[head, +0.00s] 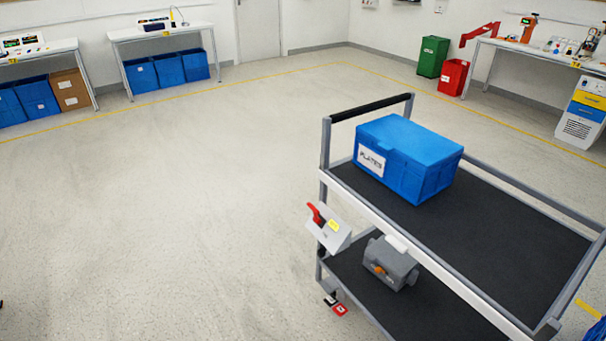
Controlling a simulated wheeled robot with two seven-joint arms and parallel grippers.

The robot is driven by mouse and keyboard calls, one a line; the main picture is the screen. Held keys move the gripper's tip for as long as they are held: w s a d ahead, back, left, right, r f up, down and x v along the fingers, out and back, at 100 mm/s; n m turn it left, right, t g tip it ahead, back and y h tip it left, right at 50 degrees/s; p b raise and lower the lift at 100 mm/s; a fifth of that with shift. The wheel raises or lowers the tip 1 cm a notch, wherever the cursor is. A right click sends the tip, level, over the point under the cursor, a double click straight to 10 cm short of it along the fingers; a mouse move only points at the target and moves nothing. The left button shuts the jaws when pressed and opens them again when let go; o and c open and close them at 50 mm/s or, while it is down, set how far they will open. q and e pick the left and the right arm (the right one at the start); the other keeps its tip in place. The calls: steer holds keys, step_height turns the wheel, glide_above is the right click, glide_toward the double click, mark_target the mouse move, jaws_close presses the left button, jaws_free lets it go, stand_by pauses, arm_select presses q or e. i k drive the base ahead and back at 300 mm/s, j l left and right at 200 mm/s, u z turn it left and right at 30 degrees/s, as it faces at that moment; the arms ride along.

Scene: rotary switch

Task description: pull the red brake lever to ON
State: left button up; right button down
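The red brake lever (316,213) sits on a small light-grey box (332,229) with a yellow label, fixed at the near left corner of the cart (352,204). The lever leans up and to the left. Its ON and OFF marks are too small to read. Neither of my grippers shows in the head view, so nothing of mine is seen touching the lever.
A blue lidded box (425,165) labelled as plates stands on the cart's top shelf. A grey device (390,264) with an orange part is on the lower shelf. A red pedal (340,310) is near the floor. The floor (170,210) left of the cart is clear.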

mark_target(316, 218)
steer(key=i+j+z, duration=0.1)
steer(key=i+j, duration=0.35)
steer(key=i, duration=0.15)
steer(key=i+j, duration=0.5)
steer(key=i+l+z, duration=0.05)
steer(key=i, duration=0.1)
